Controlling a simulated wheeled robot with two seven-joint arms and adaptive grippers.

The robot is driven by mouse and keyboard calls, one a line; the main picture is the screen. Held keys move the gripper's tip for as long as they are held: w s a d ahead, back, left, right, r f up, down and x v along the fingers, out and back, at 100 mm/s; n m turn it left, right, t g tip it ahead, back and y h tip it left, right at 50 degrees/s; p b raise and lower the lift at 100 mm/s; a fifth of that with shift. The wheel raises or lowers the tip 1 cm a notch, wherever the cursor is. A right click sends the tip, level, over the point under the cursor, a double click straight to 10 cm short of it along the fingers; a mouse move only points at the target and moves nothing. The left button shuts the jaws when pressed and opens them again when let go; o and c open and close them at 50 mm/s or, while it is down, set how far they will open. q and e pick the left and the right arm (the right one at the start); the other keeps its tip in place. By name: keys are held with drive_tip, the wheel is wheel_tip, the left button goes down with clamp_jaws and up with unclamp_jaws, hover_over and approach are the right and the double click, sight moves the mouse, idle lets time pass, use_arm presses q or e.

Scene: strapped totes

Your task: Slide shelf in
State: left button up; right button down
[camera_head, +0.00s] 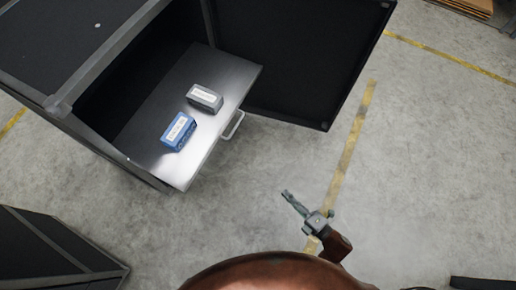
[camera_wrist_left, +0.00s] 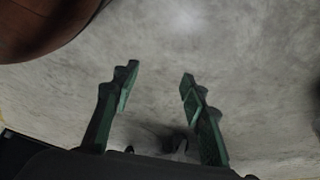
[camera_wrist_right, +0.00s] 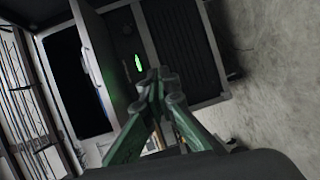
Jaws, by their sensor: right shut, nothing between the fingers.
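The shelf (camera_head: 150,140) is a grey metal sheet that sticks partly out of a dark cabinet (camera_head: 60,100). It has a light handle (camera_head: 233,125) on its front edge. A grey box (camera_head: 205,97) and a blue box (camera_head: 179,131) with pale labels lie on it. My right gripper (camera_head: 286,194) is shut and empty, over the floor to the lower right of the shelf, apart from the handle. It also shows in the right wrist view (camera_wrist_right: 160,76). My left gripper (camera_wrist_left: 160,75) is open and empty in the left wrist view, over bare floor; the head view does not show it.
The cabinet's dark door (camera_head: 300,55) stands open to the right of the shelf. Another dark cabinet (camera_head: 50,250) is at the lower left. Brown boards (camera_head: 465,6) lie at the top right.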

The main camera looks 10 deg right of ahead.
drive_tip(key=w+a+r+n+y+p, duration=0.2)
drive_tip(key=w+a+r+n, duration=0.1)
drive_tip(key=r+n, duration=0.35)
drive_tip(key=w+a+r+n+y+p, duration=0.2)
drive_tip(key=w+r+n, duration=0.1)
drive_tip(key=r+n, duration=0.3)
use_arm(q)
drive_tip(key=s+a+r+g+y+p, duration=0.1)
drive_tip(key=s+a+r+g+p, duration=0.3)
drive_tip(key=s, duration=0.4)
use_arm(e)
drive_tip(key=n+g+y, duration=0.2)
drive_tip(key=n+g, duration=0.1)
drive_tip(key=n, duration=0.8)
approach(215, 141)
drive_tip(key=shift+m, duration=0.35)
drive_tip(key=b+x, duration=0.3)
drive_tip(key=x, duration=0.2)
drive_tip(key=shift+w+a+r, duration=0.1)
drive_tip(key=shift+w, duration=0.05)
use_arm(q)
drive_tip(key=w+d+r+g, duration=0.1)
drive_tip(key=w+d+r, duration=0.1)
drive_tip(key=r, duration=0.4)
drive_tip(key=shift+w+d+r+n, duration=0.15)
drive_tip(key=shift+w+n, duration=0.25)
drive_tip(key=shift+w, duration=0.1)
use_arm(e)
drive_tip(key=shift+x, duration=0.8)
